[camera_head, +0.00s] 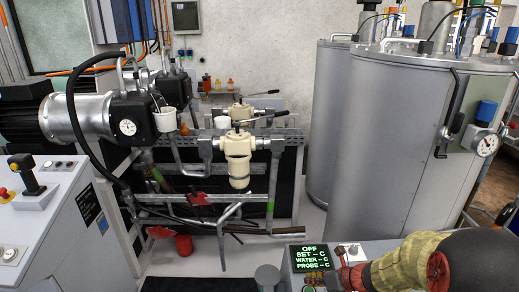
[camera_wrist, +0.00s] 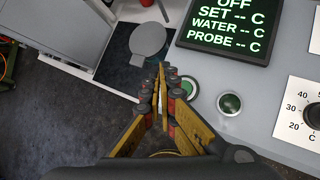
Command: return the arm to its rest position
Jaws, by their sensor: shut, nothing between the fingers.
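My arm (camera_head: 405,266) comes in at the lower right of the head view, in a yellow-green cover with a dark link behind it. It reaches left toward the grey control panel with the lit display. My gripper (camera_wrist: 161,68) shows in the wrist view with its yellow and black fingers closed together and nothing between them. Its tips are over the left part of the panel, close to a green button (camera_wrist: 190,87). I cannot tell whether they touch it. In the head view the fingertips are hard to make out.
The display (camera_head: 310,256) reads OFF, with no set temperature. A second round button (camera_wrist: 230,104) and a temperature dial (camera_wrist: 312,113) are to the right. Large grey drums (camera_head: 410,140) stand behind the panel. Pipes and a cream filter (camera_head: 238,160) are at centre, a joystick console (camera_head: 35,215) at left.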

